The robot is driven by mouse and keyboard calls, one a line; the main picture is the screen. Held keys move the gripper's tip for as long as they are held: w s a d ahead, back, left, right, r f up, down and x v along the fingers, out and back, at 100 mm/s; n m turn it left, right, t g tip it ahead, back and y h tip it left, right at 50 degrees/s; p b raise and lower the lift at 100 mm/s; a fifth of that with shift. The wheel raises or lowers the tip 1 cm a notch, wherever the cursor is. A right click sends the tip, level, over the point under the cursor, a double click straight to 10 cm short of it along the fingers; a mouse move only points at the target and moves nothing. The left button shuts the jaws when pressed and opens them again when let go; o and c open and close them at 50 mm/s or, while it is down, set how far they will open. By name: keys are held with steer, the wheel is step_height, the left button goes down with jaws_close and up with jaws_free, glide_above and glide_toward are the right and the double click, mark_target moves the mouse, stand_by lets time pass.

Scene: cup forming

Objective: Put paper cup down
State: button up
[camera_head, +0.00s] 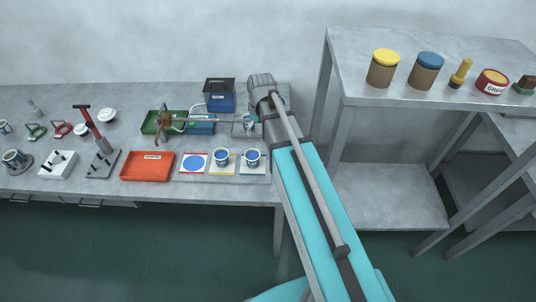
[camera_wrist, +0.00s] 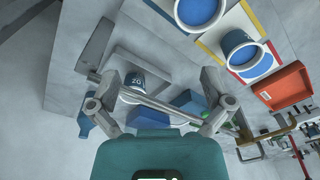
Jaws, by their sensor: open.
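Two more cups with blue insides, one on the yellow-edged mat (camera_head: 222,157) and one on the rightmost mat (camera_head: 253,158), stand at the front right.
A mat with a blue disc (camera_head: 194,163) has no cup on it. An orange tray (camera_head: 147,166), a green tray (camera_head: 154,122) and a dark blue box (camera_head: 219,96) stand nearby. Tools crowd the bench's left. A tall shelf (camera_head: 350,45) with jars stands right of my arm.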

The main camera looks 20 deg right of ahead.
steer(key=s+m, duration=0.4)
steer(key=s, duration=0.9)
steer(key=shift+m+h, duration=0.3)
steer(key=shift+m, duration=0.1)
steer(key=shift+a, duration=0.1)
